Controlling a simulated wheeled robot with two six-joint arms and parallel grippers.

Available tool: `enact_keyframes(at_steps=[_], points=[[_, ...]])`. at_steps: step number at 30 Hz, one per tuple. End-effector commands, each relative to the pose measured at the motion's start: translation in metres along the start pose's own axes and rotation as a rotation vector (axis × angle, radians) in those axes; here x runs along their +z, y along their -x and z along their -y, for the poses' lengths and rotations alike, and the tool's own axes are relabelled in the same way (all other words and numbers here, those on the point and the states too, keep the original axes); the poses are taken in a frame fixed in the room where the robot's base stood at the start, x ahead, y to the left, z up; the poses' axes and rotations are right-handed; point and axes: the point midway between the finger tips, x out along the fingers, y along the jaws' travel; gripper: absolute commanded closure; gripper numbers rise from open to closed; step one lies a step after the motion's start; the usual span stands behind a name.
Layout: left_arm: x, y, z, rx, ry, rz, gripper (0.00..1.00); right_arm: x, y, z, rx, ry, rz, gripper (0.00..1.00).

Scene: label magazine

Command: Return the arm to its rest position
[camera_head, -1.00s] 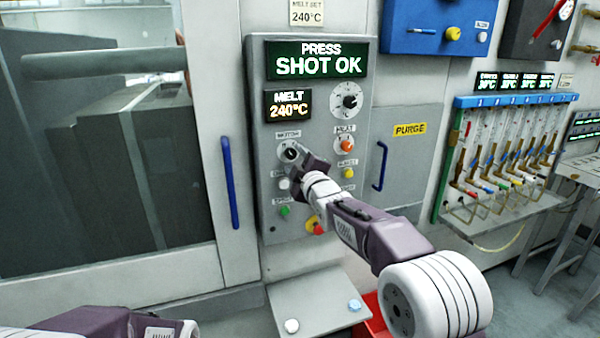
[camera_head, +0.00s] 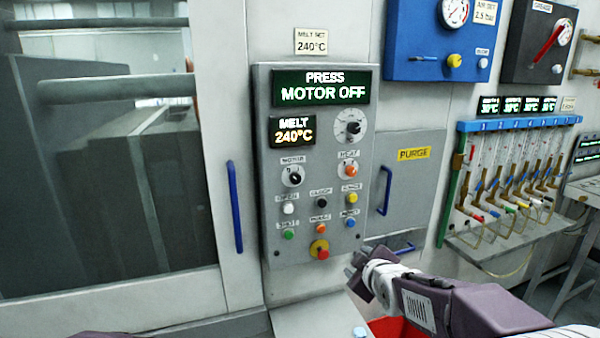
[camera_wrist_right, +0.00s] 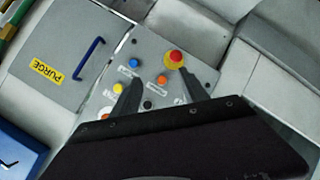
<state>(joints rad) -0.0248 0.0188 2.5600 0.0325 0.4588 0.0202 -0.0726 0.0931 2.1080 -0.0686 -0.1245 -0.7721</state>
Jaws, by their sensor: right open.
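My right gripper (camera_head: 358,270) is in front of the lower right corner of the grey control panel (camera_head: 262,200), apart from its knobs and buttons. In the right wrist view its two dark fingers (camera_wrist_right: 158,88) are spread with nothing between them. The panel's display (camera_head: 321,87) reads "PRESS MOTOR OFF". The black motor knob (camera_head: 294,177) is in plain sight at the panel's left. My left gripper is not in view; only a dark bit of my own body shows at the bottom left edge.
A blue door handle (camera_head: 234,207) stands left of the panel. The purge door (camera_head: 411,190) with its blue handle (camera_head: 385,190) is to the right. A red bin (camera_head: 388,328) is partly hidden below my right arm. A flow-meter rack (camera_head: 518,125) stands further right.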

Motion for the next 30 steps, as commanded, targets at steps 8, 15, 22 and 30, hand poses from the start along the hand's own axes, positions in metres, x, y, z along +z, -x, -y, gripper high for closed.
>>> enact_keyframes(at_steps=[8,15,22,30], points=[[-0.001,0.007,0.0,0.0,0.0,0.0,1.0,0.164,0.089,0.159,-0.341,-0.542,0.595,0.48],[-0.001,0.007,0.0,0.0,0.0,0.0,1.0,0.203,0.146,0.214,-0.375,-0.847,0.923,0.48],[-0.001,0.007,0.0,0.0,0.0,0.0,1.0,0.203,0.145,0.214,-0.362,-0.873,0.93,0.48],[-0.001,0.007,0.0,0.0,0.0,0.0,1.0,0.202,0.145,0.213,-0.362,-0.871,0.928,0.48]])
